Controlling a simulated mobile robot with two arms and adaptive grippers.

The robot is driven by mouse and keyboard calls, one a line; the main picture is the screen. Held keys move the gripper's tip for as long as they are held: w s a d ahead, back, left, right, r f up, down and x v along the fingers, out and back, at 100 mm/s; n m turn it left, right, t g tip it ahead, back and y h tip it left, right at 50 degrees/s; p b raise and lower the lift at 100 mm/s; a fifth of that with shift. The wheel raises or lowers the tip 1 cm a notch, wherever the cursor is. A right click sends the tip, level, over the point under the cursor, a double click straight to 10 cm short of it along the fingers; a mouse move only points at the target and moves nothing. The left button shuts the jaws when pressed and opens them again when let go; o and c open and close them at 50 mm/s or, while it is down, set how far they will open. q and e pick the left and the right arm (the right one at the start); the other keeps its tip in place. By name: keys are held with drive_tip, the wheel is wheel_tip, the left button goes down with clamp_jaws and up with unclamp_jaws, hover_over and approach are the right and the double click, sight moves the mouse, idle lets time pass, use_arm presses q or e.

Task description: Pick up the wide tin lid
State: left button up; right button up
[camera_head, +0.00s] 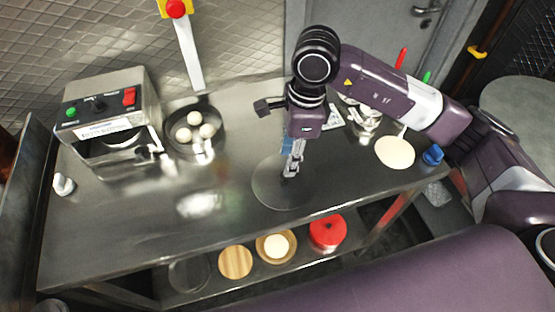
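The wide tin lid (268,191) is a thin, dark grey disc near the middle of the steel counter, close to its front edge. It seems to lie flat on the counter top. My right gripper (291,172) points down over the lid, with its fingertips at about the lid's middle. The fingers look close together, but whether they are shut on a knob there cannot be made out. The gripper covers part of the lid's centre and upper right side. My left gripper is not in view.
A dark pan (180,138) with dough balls and a steel machine (108,112) stand on the left of the steel counter (110,215). A flatbread (395,152) and a blue item (433,155) are on the right. Several round things, including a red one (327,232), sit on the lower shelf.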

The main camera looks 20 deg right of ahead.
sight(276, 191)
drive_tip(key=shift+w+d, duration=0.15)
drive_tip(key=shift+w, duration=0.25)
drive_tip(key=shift+f, duration=0.3)
drive_tip(key=f+p, duration=0.1)
drive_tip(key=f, duration=0.1)
drive_tip(key=s+f+p, duration=0.1)
drive_tip(key=shift+a+p, duration=0.25)
drive_tip(key=shift+p, duration=0.05)
drive_tip(key=f, duration=0.1)
drive_tip(key=f+p, duration=0.1)
drive_tip(key=shift+w+a+f, duration=0.1)
drive_tip(key=shift+w+f, duration=0.25)
drive_tip(key=shift+f, duration=0.55)
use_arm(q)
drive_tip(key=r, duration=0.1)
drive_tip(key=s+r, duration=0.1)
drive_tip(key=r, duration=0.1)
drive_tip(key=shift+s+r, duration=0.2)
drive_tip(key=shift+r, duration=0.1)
use_arm(e)
clamp_jaws()
